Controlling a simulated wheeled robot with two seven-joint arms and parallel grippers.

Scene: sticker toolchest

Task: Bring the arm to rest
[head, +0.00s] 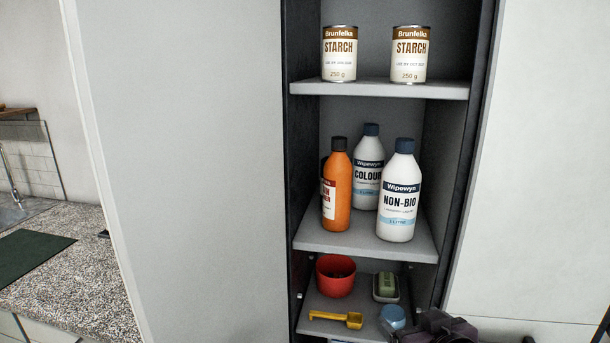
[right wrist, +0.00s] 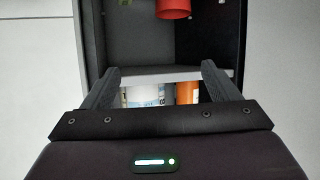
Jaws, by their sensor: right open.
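My right gripper (head: 436,326) shows as a dark shape at the lower right of the head view, in front of the lowest visible shelf. In the right wrist view its two fingers (right wrist: 160,78) are apart, with nothing held between them. That view appears upside down, with a shelf edge (right wrist: 185,75) beyond the fingers. My left gripper is in neither view.
The tall cupboard holds starch tins (head: 340,54), an orange bottle (head: 337,190) and white Wipewyn bottles (head: 399,195). Its lower shelf has a red cup (head: 335,282), yellow scoop (head: 337,318), green soap (head: 386,285) and blue-capped item (head: 392,317). A speckled counter (head: 75,265) is at left.

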